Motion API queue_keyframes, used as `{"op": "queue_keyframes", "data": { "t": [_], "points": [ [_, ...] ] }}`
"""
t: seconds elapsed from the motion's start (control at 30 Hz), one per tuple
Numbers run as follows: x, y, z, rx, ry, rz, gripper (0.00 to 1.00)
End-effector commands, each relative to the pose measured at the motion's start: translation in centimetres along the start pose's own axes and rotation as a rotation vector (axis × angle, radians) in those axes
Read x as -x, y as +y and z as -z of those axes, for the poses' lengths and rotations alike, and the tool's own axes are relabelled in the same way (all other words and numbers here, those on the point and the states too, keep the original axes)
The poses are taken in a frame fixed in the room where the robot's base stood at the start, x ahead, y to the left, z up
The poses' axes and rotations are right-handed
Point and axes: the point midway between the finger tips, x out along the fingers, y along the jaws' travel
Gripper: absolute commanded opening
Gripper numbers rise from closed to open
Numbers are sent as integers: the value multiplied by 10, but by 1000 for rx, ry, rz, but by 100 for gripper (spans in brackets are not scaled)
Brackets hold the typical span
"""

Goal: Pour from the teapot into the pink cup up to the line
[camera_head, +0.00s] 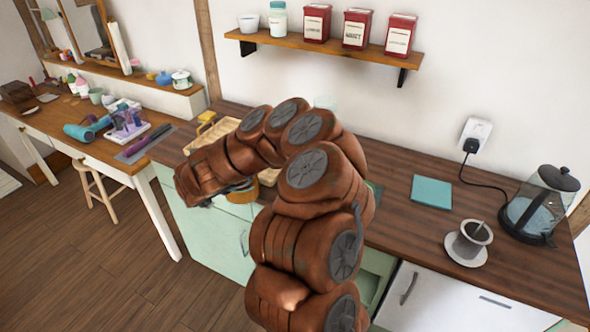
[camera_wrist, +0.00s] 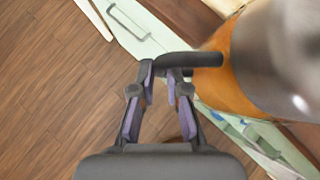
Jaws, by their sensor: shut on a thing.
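My gripper (camera_wrist: 163,72) is shut on the dark handle of the teapot (camera_wrist: 228,88) in the wrist view. The teapot has an orange body and a large shiny grey part, and it is cut off by the right edge. I cannot make out a pink cup or a line in either view.
The wooden counter (camera_head: 400,225) holds a teal square (camera_head: 431,191), a grey cup (camera_head: 473,238) on a saucer, and a kettle (camera_head: 540,205) at the right. A shelf (camera_head: 330,47) with red tins hangs above. A cluttered desk (camera_head: 45,115) stands at the left.

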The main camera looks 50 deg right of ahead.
Motion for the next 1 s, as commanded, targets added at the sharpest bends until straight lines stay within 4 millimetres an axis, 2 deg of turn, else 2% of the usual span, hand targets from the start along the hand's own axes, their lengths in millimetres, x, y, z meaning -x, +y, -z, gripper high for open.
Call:
{"op": "queue_keyframes", "data": {
  "t": [0.37,0.53,1.0],
  "points": [
    [0,-4,-1,-6,-2,9,0],
    [9,-4,-4,-20,-2,18,0],
    [42,-30,-39,-181,-3,-95,0]
  ]
}}
